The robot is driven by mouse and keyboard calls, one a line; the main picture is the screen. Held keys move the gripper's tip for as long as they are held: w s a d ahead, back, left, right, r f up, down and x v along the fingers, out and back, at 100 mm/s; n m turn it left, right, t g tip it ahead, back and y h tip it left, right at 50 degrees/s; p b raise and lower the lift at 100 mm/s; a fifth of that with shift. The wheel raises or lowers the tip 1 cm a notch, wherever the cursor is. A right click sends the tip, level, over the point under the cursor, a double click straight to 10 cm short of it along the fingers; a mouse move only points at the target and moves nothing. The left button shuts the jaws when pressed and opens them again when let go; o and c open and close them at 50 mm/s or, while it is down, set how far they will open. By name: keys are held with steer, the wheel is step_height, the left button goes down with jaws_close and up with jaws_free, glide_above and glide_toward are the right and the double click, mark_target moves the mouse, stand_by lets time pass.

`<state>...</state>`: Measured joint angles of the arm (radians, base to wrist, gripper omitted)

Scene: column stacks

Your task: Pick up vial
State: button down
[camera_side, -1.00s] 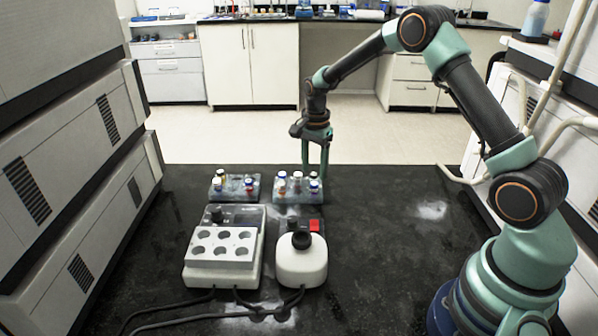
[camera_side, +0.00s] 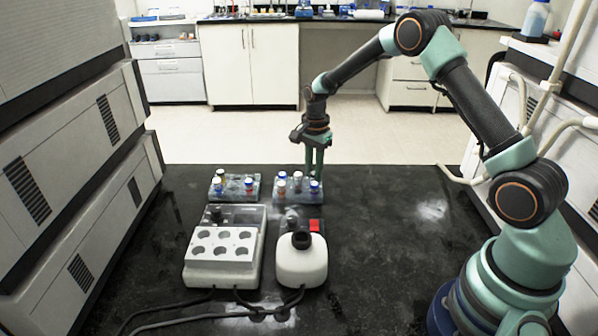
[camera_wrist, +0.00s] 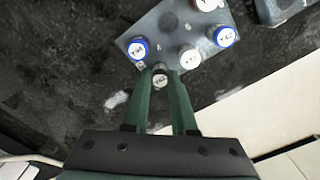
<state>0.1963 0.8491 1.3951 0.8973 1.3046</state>
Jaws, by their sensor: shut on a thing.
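My gripper (camera_side: 314,172) is at the back right edge of the right-hand vial rack (camera_side: 283,197). In the wrist view its fingers (camera_wrist: 160,84) are shut on a vial with a pale grey-white cap (camera_wrist: 160,79), at the rack's near edge. The side view hides this vial behind the fingers, so I cannot tell whether it is clear of the rack. The rack (camera_wrist: 152,22) also holds blue-capped vials (camera_wrist: 138,47) (camera_wrist: 224,37) and white-capped vials (camera_wrist: 190,58).
A second rack (camera_side: 234,197) with several vials stands to the left. In front are a white block with round wells (camera_side: 222,247) and a white device with a dark top (camera_side: 302,262), with cables. The black bench is clear to the right.

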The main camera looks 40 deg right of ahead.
mark_target(313, 174)
step_height(313, 174, up, 20)
stand_by(0.4)
steer(key=shift+f, duration=0.1)
steer(key=c, duration=1.3)
jaws_free()
jaws_close()
steer(key=s+a+f+n, duration=0.1)
steer(key=s+a, duration=0.2)
steer(key=a, duration=0.3)
steer(key=s+a+f+n, duration=0.1)
steer(key=s+a+n, duration=0.15)
steer(key=a, duration=0.45)
steer(key=shift+s+a+f+n, duration=0.4)
steer(key=shift+s+a+f, duration=1)
steer(key=shift+s, duration=0.5)
steer(key=shift+s+a+f+n, duration=0.45)
steer(key=shift+s+a+f, duration=0.9)
steer(key=shift+s, duration=0.55)
steer(key=shift+s+a+f+n, duration=0.4)
steer(key=shift+s+a+f, duration=1)
steer(key=shift+s, duration=0.5)
